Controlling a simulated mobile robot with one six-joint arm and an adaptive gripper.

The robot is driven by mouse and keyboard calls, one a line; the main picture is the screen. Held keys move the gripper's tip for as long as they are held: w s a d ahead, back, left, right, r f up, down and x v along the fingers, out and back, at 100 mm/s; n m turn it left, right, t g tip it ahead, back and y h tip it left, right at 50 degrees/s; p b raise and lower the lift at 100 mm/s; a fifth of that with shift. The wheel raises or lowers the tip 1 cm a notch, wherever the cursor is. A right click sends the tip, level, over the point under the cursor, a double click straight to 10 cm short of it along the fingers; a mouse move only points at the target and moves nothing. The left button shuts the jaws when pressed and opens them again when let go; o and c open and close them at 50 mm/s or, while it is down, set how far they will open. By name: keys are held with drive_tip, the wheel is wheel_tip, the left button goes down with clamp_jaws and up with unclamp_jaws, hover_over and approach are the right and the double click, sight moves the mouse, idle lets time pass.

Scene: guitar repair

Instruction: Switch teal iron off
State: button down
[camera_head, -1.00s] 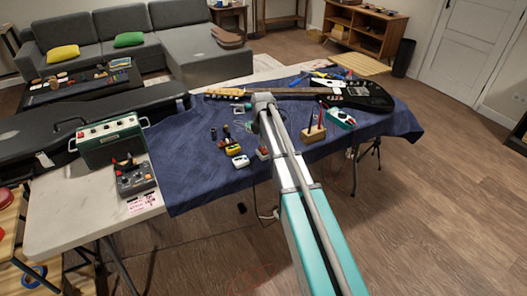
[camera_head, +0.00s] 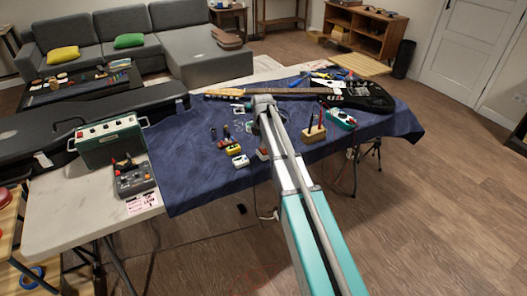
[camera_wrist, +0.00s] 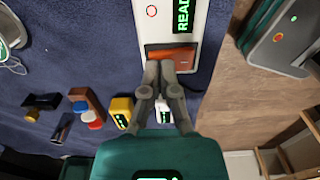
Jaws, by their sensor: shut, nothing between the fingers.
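In the wrist view, a pale station body (camera_wrist: 184,18) with a lit green display reading "READ", cut off at the frame edge, lies on the blue cloth. An orange-red rocker switch (camera_wrist: 171,57) is set in its near end. My gripper (camera_wrist: 160,66) is shut and empty, its fingertips at the lower edge of this rocker; I cannot tell whether they touch it. In the head view my arm hides the fingertips and most of this station. A teal device with a white and red top (camera_head: 341,118) stands at the cloth's right side. I cannot tell which is the teal iron.
A yellow pedal (camera_wrist: 121,112) and a small white box (camera_wrist: 163,112) lie close by the fingers. A wooden block with upright tools (camera_head: 314,133) and a dark guitar (camera_head: 362,96) are on the blue cloth (camera_head: 190,170). Wooden floor lies beyond the table edge.

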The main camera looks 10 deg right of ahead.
drive_tip(key=shift+f, duration=0.2)
drive_tip(key=shift+r, duration=0.1)
drive_tip(key=shift+r+p, duration=3.45)
drive_tip(key=s+r+m+p, duration=0.2)
drive_tip(key=s+m, duration=0.8)
drive_tip(key=s, duration=0.4)
drive_tip(key=s+r+m+p, duration=0.2)
drive_tip(key=s+m, duration=0.9)
drive_tip(key=s, duration=0.4)
drive_tip(key=shift+a+m, duration=0.2)
drive_tip(key=shift+m, duration=0.1)
